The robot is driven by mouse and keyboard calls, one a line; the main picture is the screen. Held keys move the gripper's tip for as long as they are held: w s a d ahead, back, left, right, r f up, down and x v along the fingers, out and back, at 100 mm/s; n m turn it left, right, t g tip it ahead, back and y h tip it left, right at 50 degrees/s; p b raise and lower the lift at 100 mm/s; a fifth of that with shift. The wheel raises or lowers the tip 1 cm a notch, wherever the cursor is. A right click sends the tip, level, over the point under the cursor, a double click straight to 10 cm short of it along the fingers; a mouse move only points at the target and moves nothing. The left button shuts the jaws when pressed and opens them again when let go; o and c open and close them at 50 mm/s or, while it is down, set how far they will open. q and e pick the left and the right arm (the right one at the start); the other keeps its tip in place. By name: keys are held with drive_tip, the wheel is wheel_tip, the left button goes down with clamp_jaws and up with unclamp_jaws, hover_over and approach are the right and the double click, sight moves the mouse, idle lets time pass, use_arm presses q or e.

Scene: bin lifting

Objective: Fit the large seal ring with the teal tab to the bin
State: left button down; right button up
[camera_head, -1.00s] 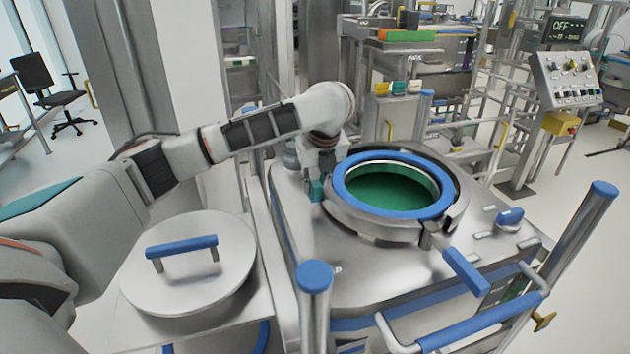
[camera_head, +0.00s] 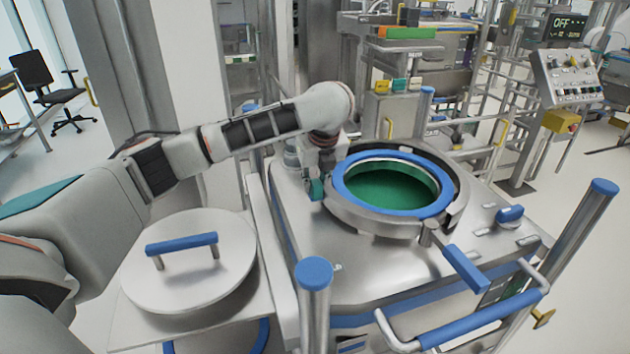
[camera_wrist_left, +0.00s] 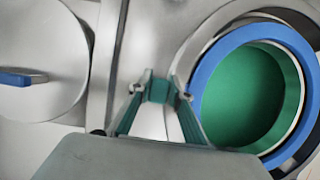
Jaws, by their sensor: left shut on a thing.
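The large blue seal ring (camera_head: 350,198) lies over the round opening of the metal bin (camera_head: 300,240), inside its steel collar (camera_head: 366,219). It also shows in the left wrist view (camera_wrist_left: 207,78). My left gripper (camera_head: 318,188) is at the ring's left side, low beside the collar. In the left wrist view its fingers (camera_wrist_left: 160,90) are shut on the teal tab (camera_wrist_left: 160,86). The fingers partly hide the tab in the head view. I cannot tell whether the ring sits fully down. The opening shows a green inside. My right gripper is not in view.
A round steel lid (camera_head: 190,270) with a blue handle lies at the left on a flat surface. A blue-gripped clamp lever (camera_head: 465,270) sticks out from the collar's front right. Blue-capped posts (camera_head: 314,275) and a blue-gripped handle (camera_head: 480,322) stand at the front.

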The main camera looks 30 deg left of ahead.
use_arm(q)
drive_tip(key=shift+s+f, duration=0.2)
drive_tip(key=shift+f, duration=0.3)
idle(0.6)
drive_tip(key=c, duration=1.8)
unclamp_jaws()
drive_tip(key=shift+w, duration=0.15)
drive_tip(key=shift+o, duration=0.2)
drive_tip(key=shift+d+r, duration=0.15)
drive_tip(key=shift+r, duration=0.5)
drive_tip(key=v, duration=1.1)
